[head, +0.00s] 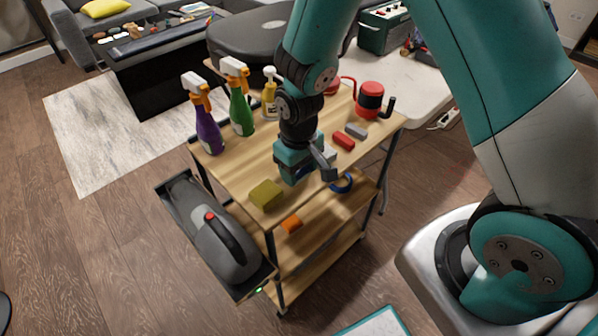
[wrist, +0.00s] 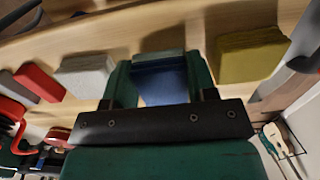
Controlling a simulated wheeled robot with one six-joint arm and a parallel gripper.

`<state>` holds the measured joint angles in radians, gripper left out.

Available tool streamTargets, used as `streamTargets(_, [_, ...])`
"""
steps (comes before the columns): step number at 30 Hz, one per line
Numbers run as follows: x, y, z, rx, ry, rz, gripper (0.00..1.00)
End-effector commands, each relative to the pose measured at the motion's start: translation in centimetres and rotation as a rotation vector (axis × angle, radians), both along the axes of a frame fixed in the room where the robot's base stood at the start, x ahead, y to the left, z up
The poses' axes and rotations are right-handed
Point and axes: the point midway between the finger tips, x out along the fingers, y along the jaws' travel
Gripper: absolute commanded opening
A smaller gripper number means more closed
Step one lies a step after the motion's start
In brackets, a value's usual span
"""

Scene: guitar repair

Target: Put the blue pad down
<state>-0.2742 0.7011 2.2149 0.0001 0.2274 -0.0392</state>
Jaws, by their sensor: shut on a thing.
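My gripper (head: 298,172) is low over the front part of the wooden cart top (head: 240,172). In the wrist view its green fingers (wrist: 163,78) are shut on the blue pad (wrist: 163,84), one finger on each side. In the head view the pad is mostly hidden by the gripper. I cannot tell whether the pad touches the cart top. An olive sponge-like block (head: 266,195) lies to the left of the gripper, and it also shows to the right in the wrist view (wrist: 250,53).
A red block (head: 344,141) and a grey block (head: 357,131) lie to the right. Purple (head: 209,133) and green (head: 241,112) spray bottles stand at the left edge. A red canister (head: 369,100) stands at the back right. An orange block (head: 292,224) is on the lower shelf.

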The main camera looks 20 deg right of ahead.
Motion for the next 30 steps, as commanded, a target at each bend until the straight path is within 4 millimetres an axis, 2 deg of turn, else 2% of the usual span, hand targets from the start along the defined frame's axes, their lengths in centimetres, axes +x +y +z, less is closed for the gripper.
streamTargets(3, [0.0, 0.0, -1.1, 0.0, 0.0, 0.001, 0.3])
streamTargets(14, [0.0, 0.1, -1.5, 0.0, -0.001, 0.001, 0.3])
streamTargets(15, [0.0, 0.1, -1.4, 0.001, -0.002, 0.001, 0.59])
streamTargets(18, [0.0, 0.1, -1.4, 0.001, -0.002, 0.001, 0.78])
streamTargets(26, [0.0, 0.1, -1.3, 0.0, -0.001, 0.001, 0.78])
streamTargets(30, [0.1, 0.1, -0.1, 0.002, -0.005, 0.001, 0.78])
